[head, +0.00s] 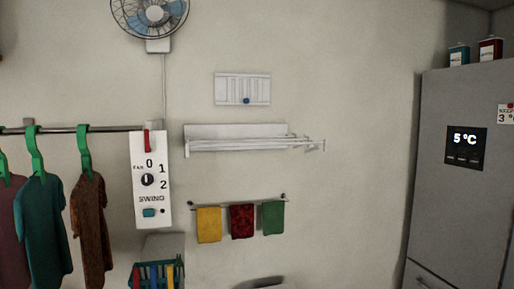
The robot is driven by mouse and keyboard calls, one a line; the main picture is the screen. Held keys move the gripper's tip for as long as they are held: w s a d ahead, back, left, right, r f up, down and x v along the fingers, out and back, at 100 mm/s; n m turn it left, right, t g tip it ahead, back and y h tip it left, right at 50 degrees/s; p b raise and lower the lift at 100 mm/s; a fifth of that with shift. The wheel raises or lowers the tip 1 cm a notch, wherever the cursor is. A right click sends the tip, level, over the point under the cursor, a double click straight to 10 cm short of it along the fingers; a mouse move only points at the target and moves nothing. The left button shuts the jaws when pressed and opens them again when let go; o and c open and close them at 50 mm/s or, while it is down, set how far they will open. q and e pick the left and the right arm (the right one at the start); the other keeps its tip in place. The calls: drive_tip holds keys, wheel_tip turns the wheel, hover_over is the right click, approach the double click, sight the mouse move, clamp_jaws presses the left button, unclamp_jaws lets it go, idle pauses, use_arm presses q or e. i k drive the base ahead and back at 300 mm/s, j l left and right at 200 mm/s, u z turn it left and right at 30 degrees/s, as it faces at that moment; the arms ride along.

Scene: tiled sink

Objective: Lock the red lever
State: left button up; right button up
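A narrow red upright piece (147,139), which looks like the red lever, is at the top of a white control panel (151,205) on the left half of the head view. It is too small to tell whether it is locked. The panel has a black dial (147,180) with the marks 0, 1 and 2, the word SWING and a teal button (149,213). Neither of my grippers is in view.
A rail (105,129) with clothes on green hangers runs left of the panel. A wall fan (150,14) is above. A white rack (235,138) and a towel bar (238,203) are to the right. A grey fridge (460,200) stands far right.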

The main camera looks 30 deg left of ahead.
sight(148, 149)
drive_tip(key=u, duration=1.8)
